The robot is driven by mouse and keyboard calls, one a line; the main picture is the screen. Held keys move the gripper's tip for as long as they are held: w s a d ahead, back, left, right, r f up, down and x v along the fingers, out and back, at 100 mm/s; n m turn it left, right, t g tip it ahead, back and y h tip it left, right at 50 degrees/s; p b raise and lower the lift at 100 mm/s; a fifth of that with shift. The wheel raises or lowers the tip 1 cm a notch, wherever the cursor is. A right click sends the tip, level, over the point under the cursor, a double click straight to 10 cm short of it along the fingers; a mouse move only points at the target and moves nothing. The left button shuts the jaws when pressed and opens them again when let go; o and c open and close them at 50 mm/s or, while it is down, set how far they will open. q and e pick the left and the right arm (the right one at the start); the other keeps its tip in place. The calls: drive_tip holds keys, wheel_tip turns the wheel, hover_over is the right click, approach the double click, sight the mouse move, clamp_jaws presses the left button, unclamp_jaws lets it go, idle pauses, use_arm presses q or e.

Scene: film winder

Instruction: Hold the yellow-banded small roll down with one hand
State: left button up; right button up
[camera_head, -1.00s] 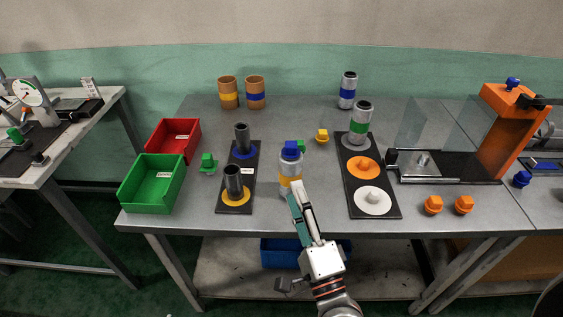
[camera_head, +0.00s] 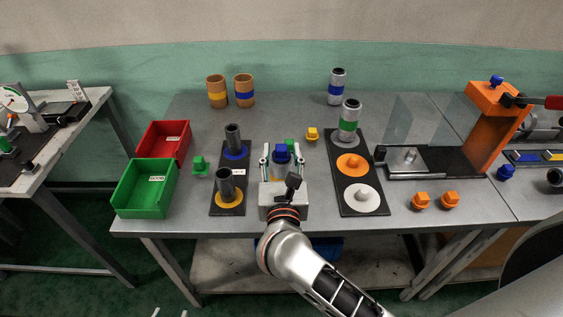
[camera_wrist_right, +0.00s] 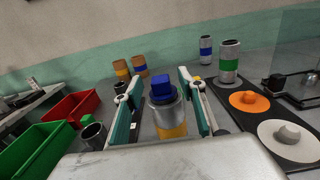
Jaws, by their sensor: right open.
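The yellow-banded small roll (camera_wrist_right: 170,118) is silver with a yellow band low on it, and a blue square-topped plug (camera_wrist_right: 162,88) sits in its top. It stands upright on the table between the fingers of my right gripper (camera_wrist_right: 158,92), which is open with a finger on either side; gaps show between fingers and roll. In the head view, my right gripper (camera_head: 283,160) covers most of the roll, and the blue plug (camera_head: 282,152) shows between the fingers. Two pale tips of my left gripper (camera_head: 170,312) show apart at the bottom edge, empty.
A black board with two dark posts (camera_head: 228,180) lies left of the roll, with green (camera_head: 145,192) and red (camera_head: 163,142) bins beyond. A black board with orange and white discs (camera_head: 352,163) lies to the right. A green plug (camera_head: 289,143) stands close behind the roll.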

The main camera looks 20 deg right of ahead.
use_arm(q)
drive_tip(key=shift+w+r, duration=0.1)
drive_tip(key=shift+r, duration=0.2)
use_arm(e)
drive_tip(key=shift+x, duration=1.25)
